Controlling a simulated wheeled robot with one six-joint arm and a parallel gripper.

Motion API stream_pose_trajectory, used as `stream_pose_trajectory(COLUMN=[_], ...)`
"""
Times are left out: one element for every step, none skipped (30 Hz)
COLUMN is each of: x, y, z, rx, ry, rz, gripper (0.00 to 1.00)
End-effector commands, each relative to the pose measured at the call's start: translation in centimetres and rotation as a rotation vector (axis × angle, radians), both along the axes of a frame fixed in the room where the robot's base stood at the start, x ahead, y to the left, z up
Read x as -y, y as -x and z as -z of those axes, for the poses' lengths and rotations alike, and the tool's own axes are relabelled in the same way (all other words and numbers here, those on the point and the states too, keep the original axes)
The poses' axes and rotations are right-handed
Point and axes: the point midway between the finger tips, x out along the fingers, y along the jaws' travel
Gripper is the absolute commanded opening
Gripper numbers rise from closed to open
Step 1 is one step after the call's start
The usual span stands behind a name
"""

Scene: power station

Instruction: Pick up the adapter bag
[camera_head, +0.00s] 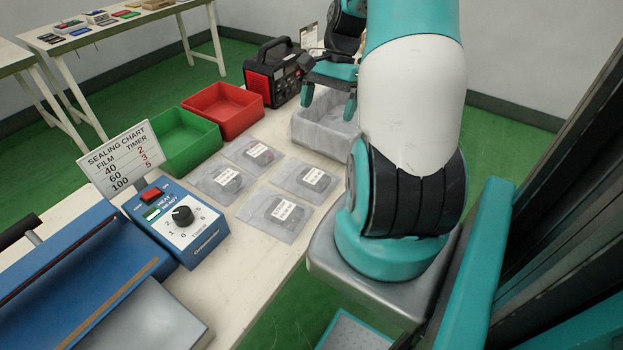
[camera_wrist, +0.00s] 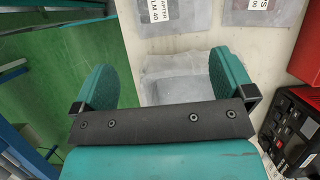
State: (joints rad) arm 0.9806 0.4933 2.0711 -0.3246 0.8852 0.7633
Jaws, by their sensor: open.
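The adapter bag (camera_wrist: 182,25) is a flat, translucent grey bag with a white label. In the wrist view its label is partly cut off at the top edge, reading "...APTER" and "...LM 40". By layout it appears to be the right bag of the farther pair (camera_head: 296,188) in the head view, lying flat on the table; its label is too small to read there. My gripper (camera_head: 330,98) is open, with nothing between its fingers.
Other labelled bags (camera_head: 215,188) lie close by. A blue sealer timer (camera_head: 165,240) and chart sign (camera_head: 122,160) stand at left front.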

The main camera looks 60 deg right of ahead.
Motion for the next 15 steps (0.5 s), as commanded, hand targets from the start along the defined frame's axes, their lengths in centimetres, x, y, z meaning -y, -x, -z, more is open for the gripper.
stream_pose_trajectory(x=[0.3,0.3,0.1,-0.1,-0.3,-0.7,-0.9,-1.2,-1.6,-1.9,-2.2,-2.5,-2.8,-3.0,-3.3], y=[0.3,0.4,0.4,0.4,0.5,0.5,0.5,0.5,0.5,0.5,0.5,0.5,0.5,0.5,0.5], z=[0.4,0.7,1.2,1.6,2.2,2.9,3.6,4.2,5.1,5.7,6.4,7.2,7.8,8.4,9.1], rx=[-0.007,-0.009,-0.011,-0.012,-0.013,-0.013,-0.013,-0.013,-0.012,-0.012,-0.012,-0.013,-0.012,-0.012,-0.012], ry=[-0.005,-0.007,-0.008,-0.009,-0.009,-0.009,-0.010,-0.011,-0.010,-0.010,-0.010,-0.011,-0.009,-0.009,-0.008], rz=[0.019,0.024,0.028,0.028,0.027,0.026,0.026,0.025,0.023,0.023,0.023,0.023,0.023,0.023,0.023], gripper=[1.00,1.00,1.00,1.00,1.00,1.00,1.00,1.00,1.00,1.00,1.00,1.00,1.00,1.00,1.00])
